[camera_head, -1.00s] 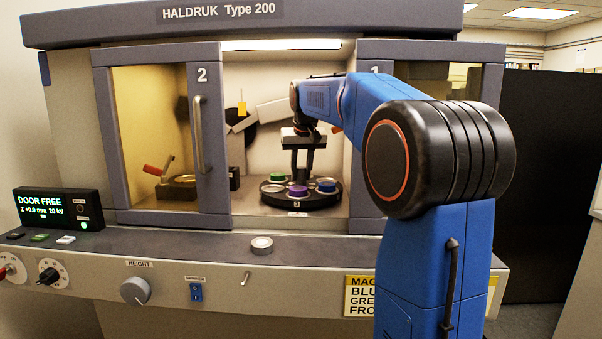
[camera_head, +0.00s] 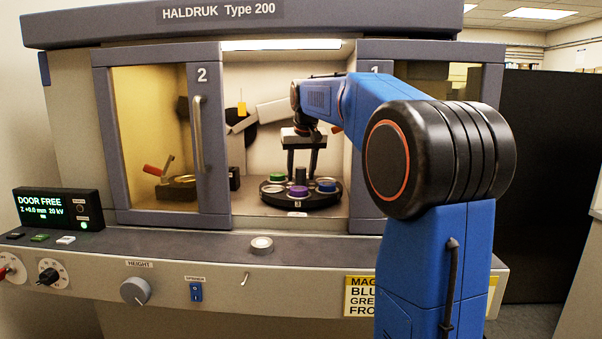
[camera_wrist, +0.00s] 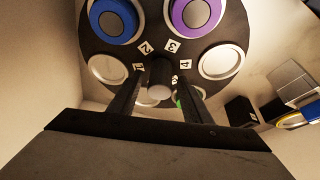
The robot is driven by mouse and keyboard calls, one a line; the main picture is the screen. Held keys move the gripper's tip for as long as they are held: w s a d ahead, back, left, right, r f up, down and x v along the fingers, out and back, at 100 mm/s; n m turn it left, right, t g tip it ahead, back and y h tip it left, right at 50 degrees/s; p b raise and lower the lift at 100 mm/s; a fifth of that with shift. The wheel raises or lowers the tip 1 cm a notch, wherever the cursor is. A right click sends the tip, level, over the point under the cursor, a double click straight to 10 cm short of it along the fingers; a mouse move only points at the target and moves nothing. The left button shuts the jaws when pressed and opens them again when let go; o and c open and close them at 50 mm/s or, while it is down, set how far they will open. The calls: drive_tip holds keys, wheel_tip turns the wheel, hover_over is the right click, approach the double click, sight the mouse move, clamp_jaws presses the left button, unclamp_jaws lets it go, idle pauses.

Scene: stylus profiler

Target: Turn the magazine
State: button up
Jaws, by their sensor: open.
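The magazine (camera_head: 300,204) is a round black turntable inside the open middle bay. Its rim carries blue (camera_wrist: 113,18), purple (camera_wrist: 197,13) and green (camera_head: 277,178) round pieces and silvery empty-looking seats. Numbered tags ring its middle, and the tag reading 3 faces front. A dark upright knob (camera_wrist: 161,75) stands at its centre. My gripper (camera_wrist: 160,88) points down over the magazine with its fingers apart, one on each side of the knob. In the wrist view gaps show between knob and fingers. The gripper (camera_head: 302,172) also shows in the head view.
Glass doors 2 (camera_head: 157,130) and 1 (camera_head: 435,80) flank the bay. A red-handled part (camera_head: 155,170) sits behind door 2. The display (camera_head: 58,209) reads DOOR FREE.

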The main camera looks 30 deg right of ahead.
drive_tip(key=d+v, duration=0.1)
drive_tip(key=v, duration=0.6)
drive_tip(key=shift+a+r, duration=0.15)
drive_tip(key=shift+a, duration=0.4)
drive_tip(key=shift+s, duration=0.1)
